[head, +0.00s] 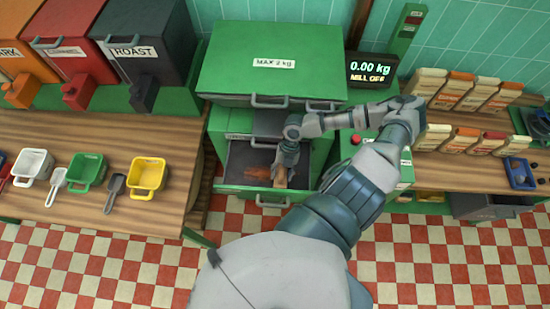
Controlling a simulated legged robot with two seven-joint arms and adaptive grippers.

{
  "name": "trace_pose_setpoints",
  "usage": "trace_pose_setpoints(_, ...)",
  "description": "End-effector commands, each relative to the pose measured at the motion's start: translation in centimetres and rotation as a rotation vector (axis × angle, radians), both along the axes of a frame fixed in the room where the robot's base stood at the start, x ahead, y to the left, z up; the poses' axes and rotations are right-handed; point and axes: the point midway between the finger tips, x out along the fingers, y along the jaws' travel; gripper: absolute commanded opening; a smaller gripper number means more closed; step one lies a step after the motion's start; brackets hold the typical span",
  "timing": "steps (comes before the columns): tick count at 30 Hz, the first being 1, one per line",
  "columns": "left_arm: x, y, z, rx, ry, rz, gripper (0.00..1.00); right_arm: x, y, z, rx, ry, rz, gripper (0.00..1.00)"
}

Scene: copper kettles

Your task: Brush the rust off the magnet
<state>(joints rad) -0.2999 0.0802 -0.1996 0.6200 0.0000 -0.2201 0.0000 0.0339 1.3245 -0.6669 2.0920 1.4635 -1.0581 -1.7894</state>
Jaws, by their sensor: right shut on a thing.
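My right arm reaches in from the lower right to the open lower bay of the green machine. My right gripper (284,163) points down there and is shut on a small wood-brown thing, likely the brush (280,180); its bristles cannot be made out. Below and left of it, a dark flat surface, likely the magnet (238,161), sits in the pulled-out green drawer (234,189). Orange-brown rust (255,172) shows on it beside the gripper. The gripper hides part of the surface, and I cannot tell whether the brush touches it. My left gripper is not in view.
A green hopper marked "MAX 2 kg" (272,62) stands above the drawer. A display (371,70) reads "0.00 kg MILL OFF". The left counter (100,128) holds scoops and coloured bins; the right one holds several bags (465,140). The checked floor (120,270) is clear.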

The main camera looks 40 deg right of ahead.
Motion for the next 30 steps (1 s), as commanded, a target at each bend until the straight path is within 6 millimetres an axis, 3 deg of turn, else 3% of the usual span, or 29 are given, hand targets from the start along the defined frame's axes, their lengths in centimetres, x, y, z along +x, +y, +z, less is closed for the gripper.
trace_pose_setpoints(15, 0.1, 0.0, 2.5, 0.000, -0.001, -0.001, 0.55, -2.6, -2.1, 0.0, -0.001, -0.001, 0.000, 0.00)
trace_pose_setpoints(30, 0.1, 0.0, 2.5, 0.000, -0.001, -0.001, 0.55, -5.2, -4.4, -0.2, -0.002, 0.003, 0.002, 0.00)
